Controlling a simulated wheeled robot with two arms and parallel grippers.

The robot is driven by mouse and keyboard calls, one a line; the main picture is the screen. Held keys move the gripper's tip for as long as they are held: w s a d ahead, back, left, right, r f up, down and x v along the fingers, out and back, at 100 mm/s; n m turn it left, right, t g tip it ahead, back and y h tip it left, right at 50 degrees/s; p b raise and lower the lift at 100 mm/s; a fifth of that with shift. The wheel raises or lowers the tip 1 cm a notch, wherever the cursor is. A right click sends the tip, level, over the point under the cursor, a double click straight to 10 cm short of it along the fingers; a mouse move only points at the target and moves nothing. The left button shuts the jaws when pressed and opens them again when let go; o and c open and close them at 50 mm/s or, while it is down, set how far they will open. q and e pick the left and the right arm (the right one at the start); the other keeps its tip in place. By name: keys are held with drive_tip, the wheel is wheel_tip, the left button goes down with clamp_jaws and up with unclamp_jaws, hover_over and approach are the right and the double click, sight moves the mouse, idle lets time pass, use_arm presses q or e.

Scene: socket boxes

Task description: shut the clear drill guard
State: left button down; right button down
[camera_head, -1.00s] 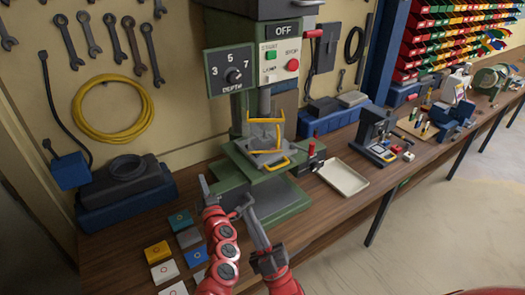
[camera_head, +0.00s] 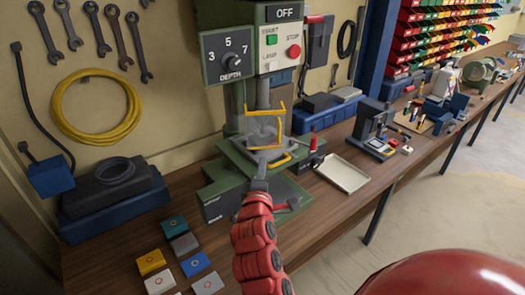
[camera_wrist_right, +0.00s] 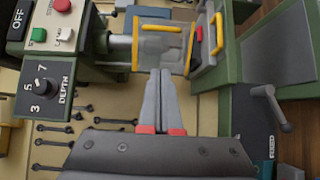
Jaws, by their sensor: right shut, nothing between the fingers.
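The clear drill guard (camera_head: 266,132) has a yellow frame and sits below the chuck of the green drill press (camera_head: 240,100). In the right wrist view the clear guard (camera_wrist_right: 160,50) shows as a see-through panel with yellow bars. My right gripper (camera_head: 260,184) reaches up from the bottom in the head view, in front of the guard. In the wrist view its fingers (camera_wrist_right: 161,72) are shut with nothing between them, and their tips overlap the panel's near edge. I cannot tell whether they touch it. My left gripper is not in view.
A red-knobbed lever (camera_head: 313,146) stands right of the guard. The control box (camera_head: 282,40) and depth dial (camera_head: 230,57) are above. A white tray (camera_head: 343,173) lies to the right, and coloured boxes (camera_head: 174,228) lie at the left front. Bench between them is partly clear.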

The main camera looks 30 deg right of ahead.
sight(275, 140)
drive_tip(key=s+d+b+x, duration=0.1)
drive_tip(key=d+b+x, duration=0.1)
drive_tip(key=x, duration=1)
drive_tip(key=shift+d+b, duration=0.35)
drive_tip(key=shift+b, duration=0.35)
drive_tip(key=shift+d, duration=0.1)
